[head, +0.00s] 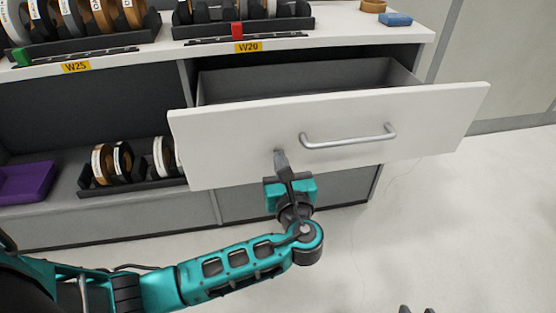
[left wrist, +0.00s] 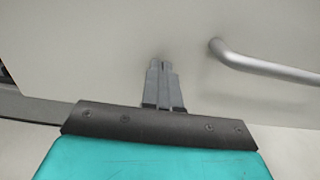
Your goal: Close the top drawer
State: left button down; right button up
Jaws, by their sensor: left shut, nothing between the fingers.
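The top drawer (head: 240,137) is pulled out of the cabinet, with its grey inside (head: 310,80) showing behind the white front. A metal bar handle (head: 348,138) is on the front; its left end also shows in the left wrist view (left wrist: 262,67). My left gripper (head: 280,154) is shut and empty, with its fingertips at the drawer front, left of and a little below the handle. In the left wrist view the shut fingers (left wrist: 161,68) point at the white front (left wrist: 110,50). I cannot tell for sure whether they touch it. My right gripper (head: 416,310) barely shows at the bottom edge.
The counter (head: 340,40) above holds racks of edge-banding rolls, a blue block (head: 396,19) and labels W25 and W20. An open shelf at left holds more rolls (head: 122,160) and a purple bin (head: 25,182). The floor at right is clear.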

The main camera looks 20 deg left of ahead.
pick_arm(q)
jog(key=shift+w+a, duration=0.1)
jog(key=shift+w, duration=0.05)
pick_arm(e)
jog(key=shift+w+a, duration=0.35)
pick_arm(q)
jog(key=shift+w, duration=0.1)
pick_arm(e)
jog(key=shift+r, duration=0.1)
